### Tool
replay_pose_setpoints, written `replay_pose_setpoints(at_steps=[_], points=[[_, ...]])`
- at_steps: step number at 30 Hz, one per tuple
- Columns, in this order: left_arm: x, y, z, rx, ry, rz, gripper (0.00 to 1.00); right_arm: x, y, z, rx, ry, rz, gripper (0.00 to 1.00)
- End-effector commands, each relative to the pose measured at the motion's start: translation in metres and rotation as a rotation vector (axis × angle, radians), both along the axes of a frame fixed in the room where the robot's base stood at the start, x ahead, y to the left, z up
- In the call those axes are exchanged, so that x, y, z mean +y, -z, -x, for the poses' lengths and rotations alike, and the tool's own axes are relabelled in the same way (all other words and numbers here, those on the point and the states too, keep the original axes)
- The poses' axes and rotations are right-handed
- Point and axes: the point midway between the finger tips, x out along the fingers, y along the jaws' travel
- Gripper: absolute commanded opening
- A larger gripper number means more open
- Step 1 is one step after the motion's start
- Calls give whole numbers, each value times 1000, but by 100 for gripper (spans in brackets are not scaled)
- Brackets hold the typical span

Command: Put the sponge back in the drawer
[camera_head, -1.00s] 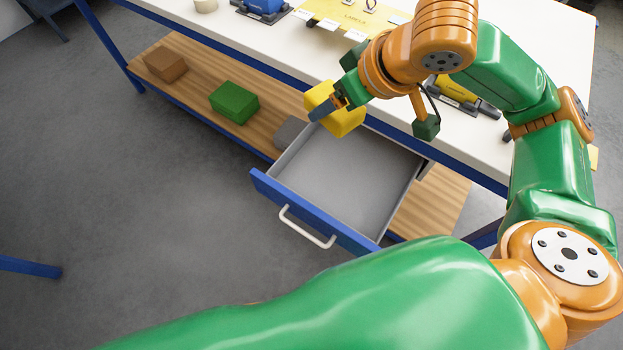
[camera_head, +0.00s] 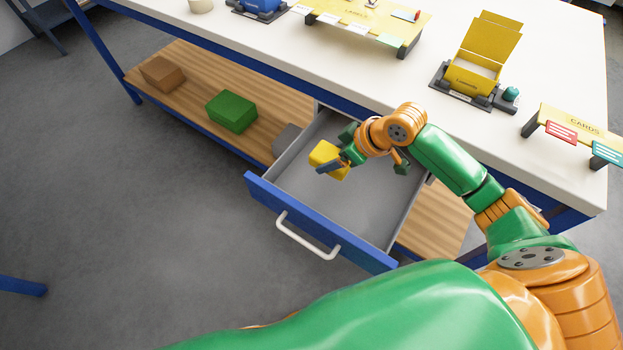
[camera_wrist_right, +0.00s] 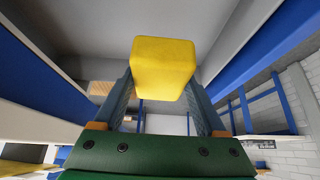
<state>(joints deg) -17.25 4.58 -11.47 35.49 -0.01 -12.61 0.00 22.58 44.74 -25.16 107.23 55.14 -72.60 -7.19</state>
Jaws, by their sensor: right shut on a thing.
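The yellow sponge (camera_head: 325,157) is a small block held by my right gripper (camera_head: 336,166). In the right wrist view the sponge (camera_wrist_right: 163,66) sits between the two fingers of the gripper (camera_wrist_right: 163,92), which press on its sides. The open drawer (camera_head: 322,238) has a blue front, a white handle and a grey inside. In the head view the sponge and gripper appear over the left back part of the drawer; the exact height above its floor is hard to tell. The drawer floor that shows is bare. My left gripper is not in view.
The white worktop (camera_head: 410,90) carries a yellow box in a stand (camera_head: 473,80) and card racks. Below, a wooden shelf (camera_head: 190,75) holds a green block (camera_head: 232,111), a brown block (camera_head: 162,73) and a grey block (camera_head: 287,139). The floor at left is clear.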

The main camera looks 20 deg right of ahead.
Motion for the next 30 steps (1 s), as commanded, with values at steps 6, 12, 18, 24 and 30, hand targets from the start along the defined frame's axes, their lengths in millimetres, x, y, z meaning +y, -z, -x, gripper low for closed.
replay_pose_setpoints(at_steps=[6, 12, 18, 24, 30], points=[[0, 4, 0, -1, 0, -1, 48, 38, 47, -5, 2, 1, -3, 29], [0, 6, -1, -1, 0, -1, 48, 49, 79, -5, 5, 3, 2, 29], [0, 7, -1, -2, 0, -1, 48, 48, 91, -6, 0, 1, 2, 29], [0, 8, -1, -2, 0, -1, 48, 48, 92, -6, 1, 1, 3, 29], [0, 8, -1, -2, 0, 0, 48, 48, 92, -6, 1, 2, 2, 100]])
